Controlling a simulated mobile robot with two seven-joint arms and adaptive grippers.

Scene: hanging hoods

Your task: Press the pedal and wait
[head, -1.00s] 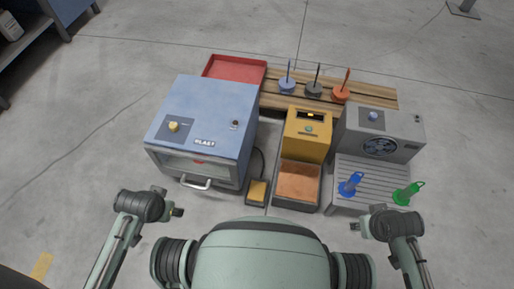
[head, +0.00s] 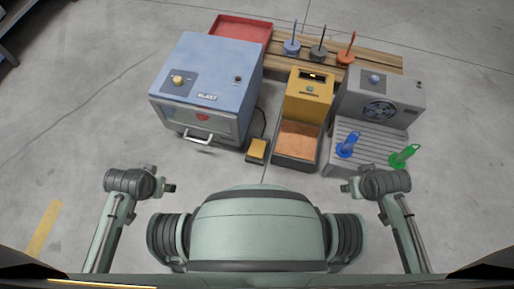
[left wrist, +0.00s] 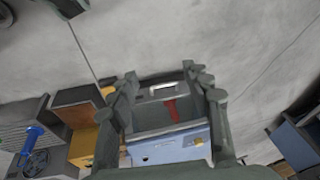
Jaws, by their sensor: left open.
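A small yellow pedal (head: 257,149) sits on the floor between the blue blast cabinet (head: 207,70) and the yellow unit. Nothing touches it. The cabinet's front has a handle (head: 197,138) and a window with something red behind it. My left gripper (head: 170,187) is open and empty, nearer to me than the cabinet and left of the pedal. In the left wrist view its fingers (left wrist: 160,82) spread apart, with the cabinet (left wrist: 170,147) seen between them. My right gripper (head: 347,186) is apart from everything, below the grey unit; its jaws are too small to read.
The yellow unit (head: 309,93) with a brown tray stands right of the pedal. The near floor is clear.

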